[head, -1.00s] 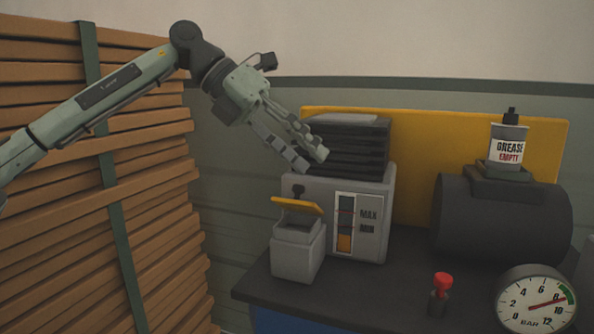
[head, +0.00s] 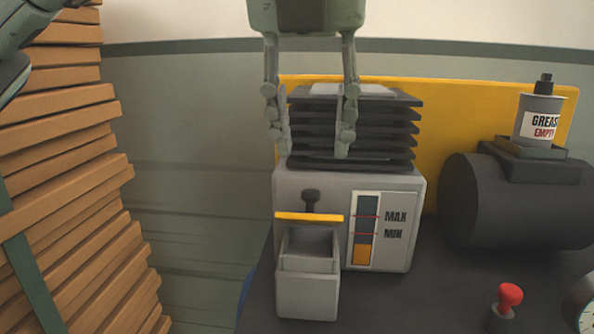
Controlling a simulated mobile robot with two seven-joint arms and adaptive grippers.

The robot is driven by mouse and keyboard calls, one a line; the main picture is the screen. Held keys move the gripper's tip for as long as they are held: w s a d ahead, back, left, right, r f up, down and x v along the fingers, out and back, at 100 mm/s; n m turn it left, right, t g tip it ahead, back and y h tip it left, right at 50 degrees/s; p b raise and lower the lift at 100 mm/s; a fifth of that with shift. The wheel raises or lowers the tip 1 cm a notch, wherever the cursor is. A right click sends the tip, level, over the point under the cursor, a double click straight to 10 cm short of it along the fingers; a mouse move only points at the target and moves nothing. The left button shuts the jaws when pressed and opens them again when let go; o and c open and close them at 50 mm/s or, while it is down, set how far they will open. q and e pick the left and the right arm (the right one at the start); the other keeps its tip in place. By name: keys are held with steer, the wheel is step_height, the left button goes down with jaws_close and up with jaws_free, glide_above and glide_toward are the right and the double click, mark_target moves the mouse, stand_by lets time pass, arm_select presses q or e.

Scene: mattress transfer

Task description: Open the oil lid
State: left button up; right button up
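The oil lid (head: 309,217) is a thin yellow flap at the back top edge of a small grey oil box (head: 307,296). It stands raised, and the box's open top shows below it. The box sits at the front left of a light grey machine (head: 413,240) with a MAX/MIN level window (head: 364,231).
A dark knob (head: 311,199) stands just behind the lid. To the right are a dark cylinder (head: 505,215), a grease bottle (head: 538,120), a red-topped button (head: 509,297) and part of a gauge (head: 585,303). A wooden plank stack (head: 70,190) fills the left. The air before the box is clear.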

mark_target(311, 192)
arm_select(q)
steer(key=x, duration=0.6)
steer(key=shift+a+p, duration=0.15)
steer(key=shift+p, duration=0.15)
steer(key=shift+x, duration=0.8)
arm_select(e)
steer(key=shift+s+f, duration=0.25)
steer(key=shift+f, duration=0.3)
steer(key=shift+s+f, duration=0.25)
steer(key=shift+f, duration=0.3)
arm_select(q)
steer(key=shift+w, duration=0.1)
steer(key=c, duration=0.9)
arm_select(e)
steer(key=shift+w+r, duration=0.25)
arm_select(q)
steer(key=shift+r, duration=0.1)
